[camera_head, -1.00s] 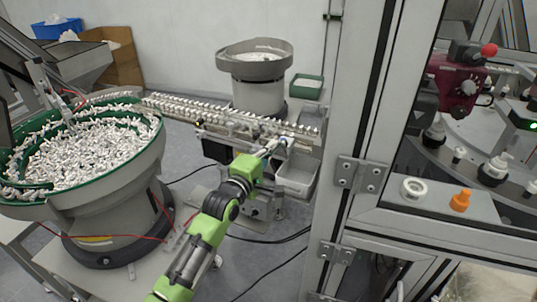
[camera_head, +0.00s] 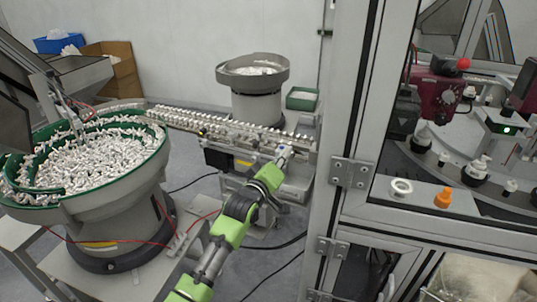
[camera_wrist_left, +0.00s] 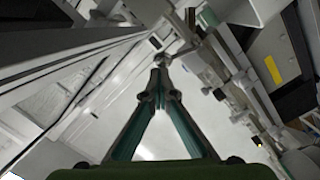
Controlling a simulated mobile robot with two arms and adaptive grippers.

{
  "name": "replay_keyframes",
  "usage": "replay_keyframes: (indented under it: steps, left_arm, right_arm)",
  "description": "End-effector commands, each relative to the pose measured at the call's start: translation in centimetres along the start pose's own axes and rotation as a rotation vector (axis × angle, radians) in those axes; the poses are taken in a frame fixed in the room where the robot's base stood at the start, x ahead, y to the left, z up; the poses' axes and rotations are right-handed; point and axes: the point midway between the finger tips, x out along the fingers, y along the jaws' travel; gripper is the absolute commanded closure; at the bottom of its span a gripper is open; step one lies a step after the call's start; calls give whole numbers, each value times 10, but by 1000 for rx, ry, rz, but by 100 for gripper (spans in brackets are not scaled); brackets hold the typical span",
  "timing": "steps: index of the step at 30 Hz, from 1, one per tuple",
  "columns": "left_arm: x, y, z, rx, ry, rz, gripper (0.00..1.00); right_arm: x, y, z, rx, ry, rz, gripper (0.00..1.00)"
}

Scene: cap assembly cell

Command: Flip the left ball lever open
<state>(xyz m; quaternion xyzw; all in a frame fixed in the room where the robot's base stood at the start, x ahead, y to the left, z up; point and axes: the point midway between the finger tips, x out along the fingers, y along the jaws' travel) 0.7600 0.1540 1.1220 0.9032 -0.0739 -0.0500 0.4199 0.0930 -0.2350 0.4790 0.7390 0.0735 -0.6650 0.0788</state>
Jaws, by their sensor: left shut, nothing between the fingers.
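My left gripper (camera_head: 281,157) reaches to the near side of the feeder rail, by its right end. In the left wrist view its two fingers (camera_wrist_left: 160,76) meet at the tips with nothing held between them. A small metal fitting (camera_wrist_left: 157,44) lies just beyond the tips there. I cannot tell whether it is the left ball lever or whether the tips touch it. In the head view the gripper and its small size hide this spot. My right gripper is not in view.
The feeder rail (camera_head: 225,127) full of small white parts runs behind my gripper. A large green-rimmed bowl (camera_head: 160,160) stands at the left, a smaller grey bowl (camera_head: 252,76) behind. The cell's frame post (camera_head: 350,120) rises close on the right. Cables lie on the floor.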

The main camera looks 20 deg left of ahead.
Motion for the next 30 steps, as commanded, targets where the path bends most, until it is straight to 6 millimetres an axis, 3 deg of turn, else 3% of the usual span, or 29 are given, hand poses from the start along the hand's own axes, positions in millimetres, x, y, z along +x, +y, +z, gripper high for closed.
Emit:
replay_keyframes:
  steps: [30]
  left_arm:
    - [1, 4, 8, 140, -1, -8, 100]
  right_arm:
    - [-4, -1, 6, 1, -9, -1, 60]
